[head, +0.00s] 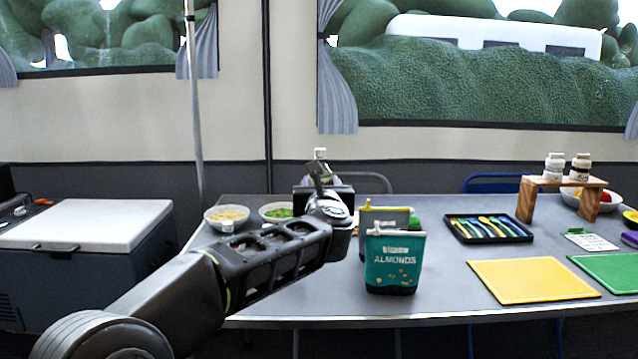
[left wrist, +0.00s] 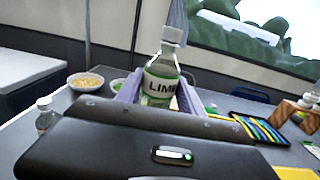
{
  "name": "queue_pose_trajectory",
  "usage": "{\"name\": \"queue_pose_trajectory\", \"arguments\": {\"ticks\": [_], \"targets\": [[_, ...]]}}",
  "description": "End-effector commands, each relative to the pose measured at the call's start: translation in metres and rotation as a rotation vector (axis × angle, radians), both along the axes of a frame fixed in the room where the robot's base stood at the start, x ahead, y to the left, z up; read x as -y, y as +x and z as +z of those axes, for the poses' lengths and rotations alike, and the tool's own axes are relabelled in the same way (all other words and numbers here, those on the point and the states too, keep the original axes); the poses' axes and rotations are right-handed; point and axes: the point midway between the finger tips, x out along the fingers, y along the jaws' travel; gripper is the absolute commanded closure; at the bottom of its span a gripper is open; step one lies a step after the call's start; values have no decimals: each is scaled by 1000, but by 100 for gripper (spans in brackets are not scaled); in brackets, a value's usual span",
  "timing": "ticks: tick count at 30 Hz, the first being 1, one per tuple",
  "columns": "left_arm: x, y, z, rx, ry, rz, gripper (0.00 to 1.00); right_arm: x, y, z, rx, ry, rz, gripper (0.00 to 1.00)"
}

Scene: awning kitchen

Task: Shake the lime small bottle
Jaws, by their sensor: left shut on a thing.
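The lime small bottle (left wrist: 161,83) has a white cap, a "LIME" label and green contents. In the left wrist view it stands nearly upright between the two fingers of my left gripper (left wrist: 158,92), which is shut on it. In the head view my left gripper (head: 322,186) is over the far part of the table, and the bottle's white cap (head: 320,153) shows above it. The rest of the bottle is mostly hidden behind my gripper there. My right gripper is in neither view.
On the grey table (head: 455,298) stand a teal almonds bag (head: 393,262), bowls (head: 227,217), a black cutlery tray (head: 456,236), a yellow board (head: 533,280) and a wooden stand (head: 526,200). Another small bottle (left wrist: 46,117) is left of my gripper in the wrist view.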

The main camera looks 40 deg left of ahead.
Motion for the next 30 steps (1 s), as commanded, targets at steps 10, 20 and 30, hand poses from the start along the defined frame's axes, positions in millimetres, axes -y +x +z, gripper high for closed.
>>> {"name": "queue_pose_trajectory", "arguments": {"ticks": [10, 20, 30], "targets": [[1, 0, 36, 2, 0, -1, 94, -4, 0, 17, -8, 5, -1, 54], [0, 0, 44, 1, -1, 0, 94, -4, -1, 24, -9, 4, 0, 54], [0, 0, 0, 1, 1, 0, 94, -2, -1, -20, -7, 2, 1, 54]]}}
